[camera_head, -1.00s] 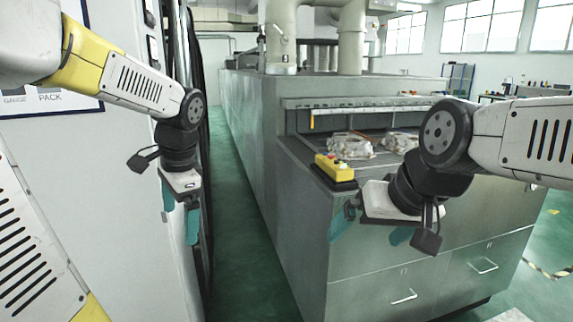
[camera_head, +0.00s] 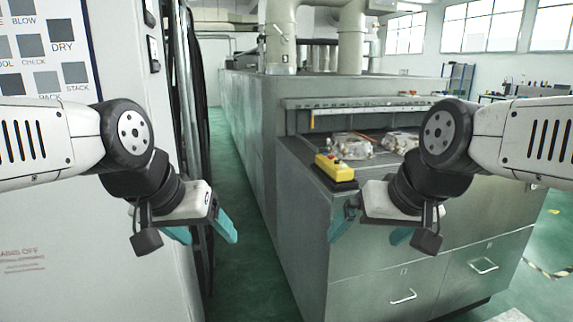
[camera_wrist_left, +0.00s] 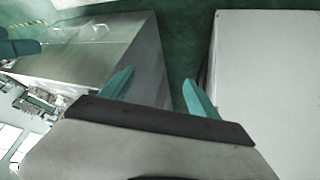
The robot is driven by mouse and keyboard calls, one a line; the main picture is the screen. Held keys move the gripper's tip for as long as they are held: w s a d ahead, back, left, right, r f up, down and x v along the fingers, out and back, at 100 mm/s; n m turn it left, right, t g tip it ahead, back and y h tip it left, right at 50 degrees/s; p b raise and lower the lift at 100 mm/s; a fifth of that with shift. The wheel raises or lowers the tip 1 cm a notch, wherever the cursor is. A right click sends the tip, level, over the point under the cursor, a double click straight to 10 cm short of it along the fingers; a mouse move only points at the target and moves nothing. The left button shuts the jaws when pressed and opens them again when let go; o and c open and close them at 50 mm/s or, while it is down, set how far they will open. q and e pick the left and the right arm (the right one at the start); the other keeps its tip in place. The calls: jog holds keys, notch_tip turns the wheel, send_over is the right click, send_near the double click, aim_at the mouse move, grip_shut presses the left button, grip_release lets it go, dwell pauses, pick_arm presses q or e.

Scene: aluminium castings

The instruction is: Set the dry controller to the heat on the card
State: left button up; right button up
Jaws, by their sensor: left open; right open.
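A board (camera_head: 85,95) on the white cabinet at the left carries grey squares, one labelled DRY (camera_head: 61,34). I cannot make out a dry controller or a card with a heat value. My left gripper (camera_head: 206,232) is open and empty in front of the cabinet's right edge, below and to the right of the board. It also shows in the left wrist view (camera_wrist_left: 157,90), its teal fingers apart with nothing between them. My right gripper (camera_head: 370,232) is open and empty in front of the grey machine.
The long grey machine (camera_head: 245,140) fills the middle and right, with drawers in front. A yellow button box (camera_head: 334,168) sits on its corner. Bagged castings (camera_head: 350,146) lie on its bed. A green floor aisle (camera_head: 245,220) runs between cabinet and machine.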

pick_arm(q)
grip_shut()
dwell(1.4)
